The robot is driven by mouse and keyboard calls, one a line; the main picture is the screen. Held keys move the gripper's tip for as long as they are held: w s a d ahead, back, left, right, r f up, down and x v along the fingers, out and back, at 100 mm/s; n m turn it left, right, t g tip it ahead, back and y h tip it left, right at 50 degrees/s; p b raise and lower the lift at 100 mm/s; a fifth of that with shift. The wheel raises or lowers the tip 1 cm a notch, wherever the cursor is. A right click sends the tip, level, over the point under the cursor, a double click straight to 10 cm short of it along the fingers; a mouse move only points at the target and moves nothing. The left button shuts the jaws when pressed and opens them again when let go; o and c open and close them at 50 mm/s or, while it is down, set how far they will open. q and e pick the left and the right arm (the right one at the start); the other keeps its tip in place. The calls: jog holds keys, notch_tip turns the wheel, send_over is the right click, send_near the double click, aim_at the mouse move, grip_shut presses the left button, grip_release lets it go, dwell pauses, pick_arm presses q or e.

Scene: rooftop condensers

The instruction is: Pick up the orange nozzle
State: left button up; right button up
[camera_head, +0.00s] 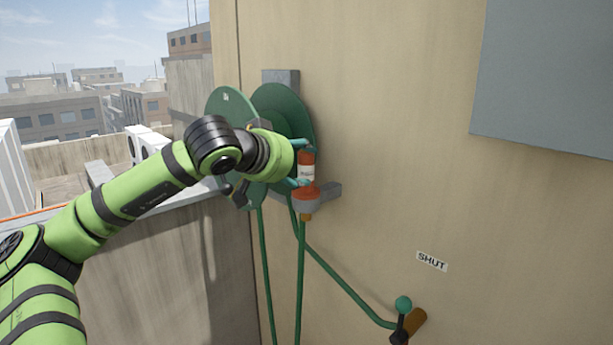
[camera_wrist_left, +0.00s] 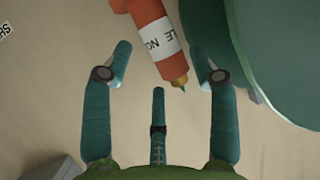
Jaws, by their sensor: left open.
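The orange nozzle (camera_head: 307,158) has a white label and stands upright in the grey bracket (camera_head: 328,192) on the wall, beside the green hose reel. In the left wrist view the nozzle (camera_wrist_left: 150,30) shows at the top, with part of its lettered label and a brass tip. My left gripper (camera_head: 306,167) is open. In the head view its teal fingers reach to the nozzle, one high and one low. In the left wrist view the nozzle lies between the fingertips (camera_wrist_left: 161,52), nearer the right one; contact cannot be told. My right gripper is not in view.
The green hose reel (camera_head: 292,108) is close behind my left wrist. Green hose (camera_head: 300,275) hangs below the bracket. A valve with a teal knob (camera_head: 403,303) and a SHUT sign (camera_head: 432,261) are lower right. A grey panel (camera_head: 550,75) is upper right; bare wall lies between.

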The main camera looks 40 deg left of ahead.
aim_at(306, 165)
pick_arm(q)
jog(key=p+x, duration=0.2)
jog(key=x, duration=0.1)
jog(key=shift+w, duration=0.25)
jog(key=shift+w+a+f+p, duration=0.1)
jog(key=shift+w+f+p, duration=0.25)
jog(key=shift+w+f, duration=0.2)
jog(key=shift+s+r, duration=0.1)
jog(key=c, duration=1.1)
jog(key=shift+o, duration=0.2)
jog(key=shift+r, duration=0.15)
